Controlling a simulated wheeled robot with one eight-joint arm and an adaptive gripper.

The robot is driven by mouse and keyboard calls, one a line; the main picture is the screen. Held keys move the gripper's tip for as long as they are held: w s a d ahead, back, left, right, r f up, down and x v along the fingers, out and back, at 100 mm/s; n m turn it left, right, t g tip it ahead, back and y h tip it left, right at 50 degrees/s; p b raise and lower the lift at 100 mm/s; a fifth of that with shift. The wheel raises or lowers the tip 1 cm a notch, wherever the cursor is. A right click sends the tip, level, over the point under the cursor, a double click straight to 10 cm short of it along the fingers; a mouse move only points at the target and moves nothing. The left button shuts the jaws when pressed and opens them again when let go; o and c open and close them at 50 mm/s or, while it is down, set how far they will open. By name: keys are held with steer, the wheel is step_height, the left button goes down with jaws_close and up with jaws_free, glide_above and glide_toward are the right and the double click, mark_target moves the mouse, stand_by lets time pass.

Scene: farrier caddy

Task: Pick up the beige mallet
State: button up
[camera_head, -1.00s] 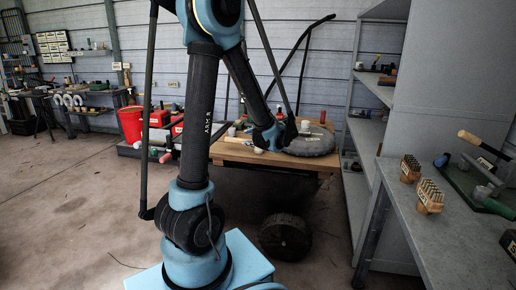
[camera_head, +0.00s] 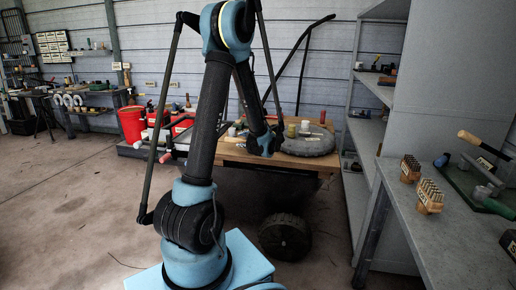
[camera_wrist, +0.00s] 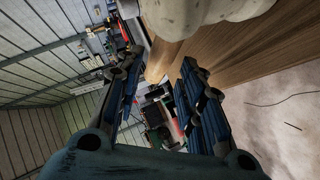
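The beige mallet shows in the wrist view, with its pale, rounded head (camera_wrist: 205,10) cut off by the top edge. Its light wooden handle (camera_wrist: 161,58) points down the picture, into the gap between my fingertips. My gripper (camera_wrist: 159,66) is open, with one dark-blue finger on each side of the handle end. I see gaps on both sides, and cannot tell how deep the handle lies between the fingers. In the head view my arm's end is over the cart's wooden top (camera_head: 233,154), and the fingers and mallet are hard to make out.
A red bucket (camera_head: 131,124) stands to the left. The floor at left is clear.

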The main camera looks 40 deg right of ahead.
mark_target(242, 141)
steer(key=shift+d+x, duration=0.15)
steer(key=shift+x, duration=1.25)
steer(key=shift+d+x, duration=0.15)
steer(key=shift+x, duration=1.3)
steer(key=shift+f, duration=0.15)
jaws_close()
